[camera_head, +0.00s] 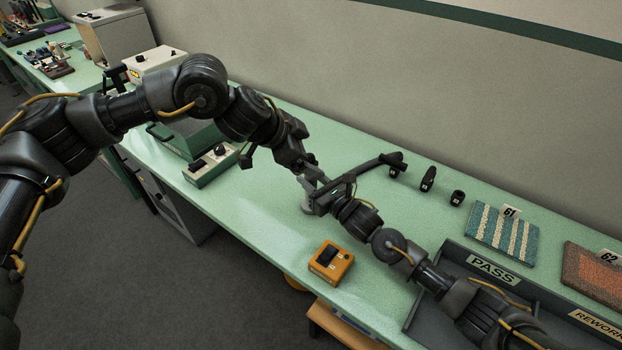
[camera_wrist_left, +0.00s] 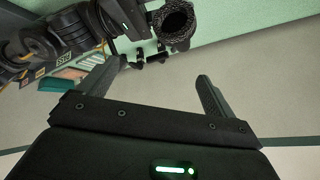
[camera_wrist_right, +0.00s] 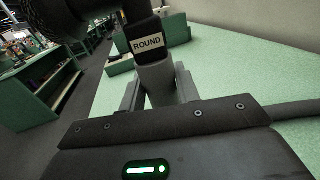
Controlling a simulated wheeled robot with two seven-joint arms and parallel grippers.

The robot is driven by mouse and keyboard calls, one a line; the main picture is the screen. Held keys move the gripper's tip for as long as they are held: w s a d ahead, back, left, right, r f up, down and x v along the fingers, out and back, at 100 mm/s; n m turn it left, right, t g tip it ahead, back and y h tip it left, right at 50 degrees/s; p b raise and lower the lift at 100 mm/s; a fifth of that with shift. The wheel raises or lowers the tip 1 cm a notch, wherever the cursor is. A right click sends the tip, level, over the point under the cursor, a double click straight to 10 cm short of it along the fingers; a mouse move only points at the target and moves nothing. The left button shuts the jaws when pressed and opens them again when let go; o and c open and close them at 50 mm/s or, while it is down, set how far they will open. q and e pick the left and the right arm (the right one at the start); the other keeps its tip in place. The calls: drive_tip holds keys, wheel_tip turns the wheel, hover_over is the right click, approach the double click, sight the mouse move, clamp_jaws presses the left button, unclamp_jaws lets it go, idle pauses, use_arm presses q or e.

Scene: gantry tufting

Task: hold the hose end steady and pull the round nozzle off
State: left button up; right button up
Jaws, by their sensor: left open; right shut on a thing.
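The black round nozzle, labelled "ROUND" (camera_wrist_right: 147,45), sits on a grey hose end (camera_wrist_right: 156,82) in the right wrist view. My right gripper (camera_wrist_right: 158,90) is shut on that hose end, just below the label. In the left wrist view the nozzle's dark, textured open mouth (camera_wrist_left: 175,18) shows at the top, beyond the fingertips of my left gripper (camera_wrist_left: 152,85). My left gripper is open and empty, and apart from the nozzle in that view. In the head view my left gripper (camera_head: 310,174) and right gripper (camera_head: 322,196) are close together, and they largely hide the nozzle.
Small black labelled pieces (camera_head: 428,180) stand at the back of the green bench (camera_head: 270,215). Carpet samples (camera_head: 503,236) and a grey PASS tray (camera_head: 455,250) are on the right. A control box (camera_head: 210,165) is on the left.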

sight(311, 161)
drive_tip(key=shift+a, duration=0.1)
use_arm(q)
drive_tip(key=w+m+g+y, duration=0.1)
drive_tip(key=m, duration=0.8)
drive_tip(key=w+d+m+g+y, duration=0.1)
drive_tip(key=w+m+g+y, duration=0.1)
drive_tip(key=m, duration=0.7)
drive_tip(key=w+d+m+g+y, duration=0.1)
drive_tip(key=m+g, duration=0.1)
drive_tip(key=m, duration=0.7)
drive_tip(key=shift+w+d+y, duration=0.2)
drive_tip(key=shift+w+y, duration=0.1)
drive_tip(key=shift+w, duration=0.1)
drive_tip(key=shift+a+r+m+y, duration=0.25)
drive_tip(key=shift+m+y, duration=0.15)
drive_tip(key=shift+m, duration=0.1)
use_arm(e)
drive_tip(key=shift+d, duration=0.2)
use_arm(q)
drive_tip(key=shift+w+a+r+m+y, duration=0.1)
drive_tip(key=shift+a+r+m+y, duration=0.35)
drive_tip(key=shift+y, duration=0.35)
use_arm(e)
drive_tip(key=shift+a, duration=0.1)
use_arm(q)
drive_tip(key=shift+f, duration=0.1)
drive_tip(key=shift+f, duration=4.4)
